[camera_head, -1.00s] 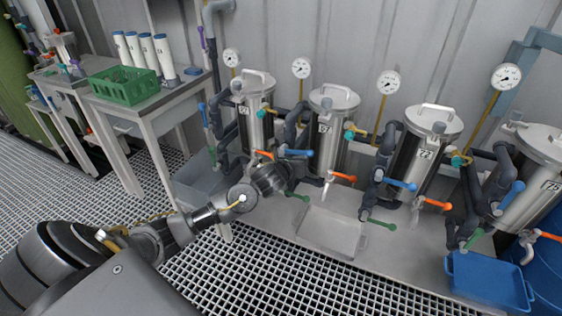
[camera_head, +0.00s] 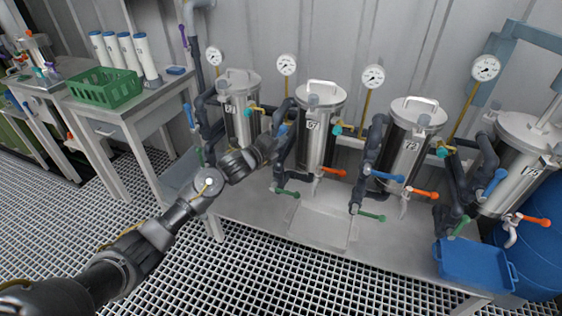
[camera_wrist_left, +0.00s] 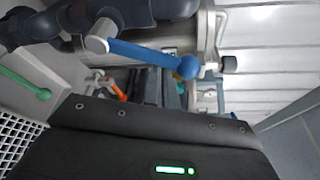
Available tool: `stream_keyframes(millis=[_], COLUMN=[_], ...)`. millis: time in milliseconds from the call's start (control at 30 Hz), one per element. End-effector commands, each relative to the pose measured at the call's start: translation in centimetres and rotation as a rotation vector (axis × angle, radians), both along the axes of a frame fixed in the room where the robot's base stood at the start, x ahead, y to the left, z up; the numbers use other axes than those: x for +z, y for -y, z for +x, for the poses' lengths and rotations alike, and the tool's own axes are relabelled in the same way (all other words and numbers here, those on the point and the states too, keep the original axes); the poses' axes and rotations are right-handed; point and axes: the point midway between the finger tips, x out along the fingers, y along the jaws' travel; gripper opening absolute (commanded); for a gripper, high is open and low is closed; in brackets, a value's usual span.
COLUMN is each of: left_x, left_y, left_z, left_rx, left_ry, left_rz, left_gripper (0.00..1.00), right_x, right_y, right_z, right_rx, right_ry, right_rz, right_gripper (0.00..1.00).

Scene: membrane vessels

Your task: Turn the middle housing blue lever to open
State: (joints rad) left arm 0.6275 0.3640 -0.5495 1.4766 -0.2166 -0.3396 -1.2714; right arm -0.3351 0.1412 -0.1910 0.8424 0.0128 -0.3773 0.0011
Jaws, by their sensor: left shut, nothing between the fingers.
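Several steel housings stand in a row in the head view. The housing (camera_head: 318,128) second from the left has a blue lever (camera_head: 283,130) at its left side, partly hidden by my left gripper (camera_head: 267,148). In the left wrist view a blue lever (camera_wrist_left: 150,53) with a round end runs across the top, just beyond the dark finger parts. My left gripper is shut and empty, close to this lever; whether they touch I cannot tell. Another housing (camera_head: 407,148) to the right has its blue lever (camera_head: 384,174) pointing right. My right gripper is out of view.
Orange levers (camera_head: 334,172) and green levers (camera_head: 287,192) sit low on the pipes near my arm. A green lever also shows in the left wrist view (camera_wrist_left: 25,83). A blue tub (camera_head: 470,268) stands at the right, a green basket (camera_head: 105,88) at the left.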

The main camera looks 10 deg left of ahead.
Motion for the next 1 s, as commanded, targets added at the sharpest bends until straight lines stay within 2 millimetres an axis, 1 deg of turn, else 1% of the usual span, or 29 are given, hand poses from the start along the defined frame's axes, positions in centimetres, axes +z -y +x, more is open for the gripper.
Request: stream_keyframes(millis=[100, 367, 567, 1000], left_x=[0.3, 0.7, 0.9, 1.0], left_y=[-0.9, -2.1, -2.6, -2.8], left_z=[0.1, 0.3, 0.3, 0.4], left_rx=[0.005, 0.007, 0.006, 0.004], left_ry=[-0.014, -0.04, -0.039, -0.039], left_rz=[-0.096, -0.268, -0.263, -0.261], left_gripper=[0.0, 0.0, 0.0, 0.0], right_x=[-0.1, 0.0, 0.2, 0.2], right_y=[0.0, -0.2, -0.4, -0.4], right_z=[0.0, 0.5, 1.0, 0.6], right_rx=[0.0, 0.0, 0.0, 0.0], right_ry=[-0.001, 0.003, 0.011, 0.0], right_rz=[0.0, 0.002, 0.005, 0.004], right_gripper=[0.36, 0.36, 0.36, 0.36])
